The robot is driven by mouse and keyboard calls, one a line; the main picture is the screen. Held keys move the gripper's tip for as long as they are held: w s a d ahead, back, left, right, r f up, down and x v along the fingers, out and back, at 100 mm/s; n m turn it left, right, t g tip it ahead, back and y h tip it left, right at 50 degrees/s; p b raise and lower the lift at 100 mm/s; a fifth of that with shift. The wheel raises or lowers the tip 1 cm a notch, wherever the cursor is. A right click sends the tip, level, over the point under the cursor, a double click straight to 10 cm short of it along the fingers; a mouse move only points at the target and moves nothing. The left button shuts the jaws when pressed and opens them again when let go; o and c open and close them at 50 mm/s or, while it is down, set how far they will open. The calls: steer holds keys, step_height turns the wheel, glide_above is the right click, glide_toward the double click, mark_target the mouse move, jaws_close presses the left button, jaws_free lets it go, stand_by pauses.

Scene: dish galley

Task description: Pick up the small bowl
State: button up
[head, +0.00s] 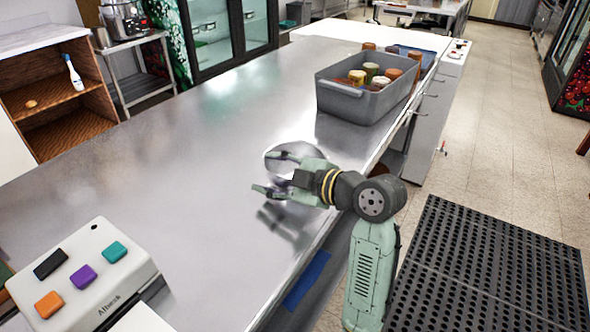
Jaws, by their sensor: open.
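A small pale, shiny bowl (308,149) is on the steel counter, near its right edge in the head view. My gripper (264,173) is in front of it, its two fingers pointing left and spread apart. The gripper covers much of the bowl, so its inside and near side are mostly hidden. I cannot tell whether the fingers touch it. Nothing is clearly held between them.
A grey bin (345,102) with several jars stands farther back on the counter (180,160). A white box with coloured buttons (85,280) sits at the near left. A black perforated mat (490,270) lies at the lower right. The counter's middle is clear.

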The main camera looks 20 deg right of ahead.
jaws_close()
stand_by(0.4)
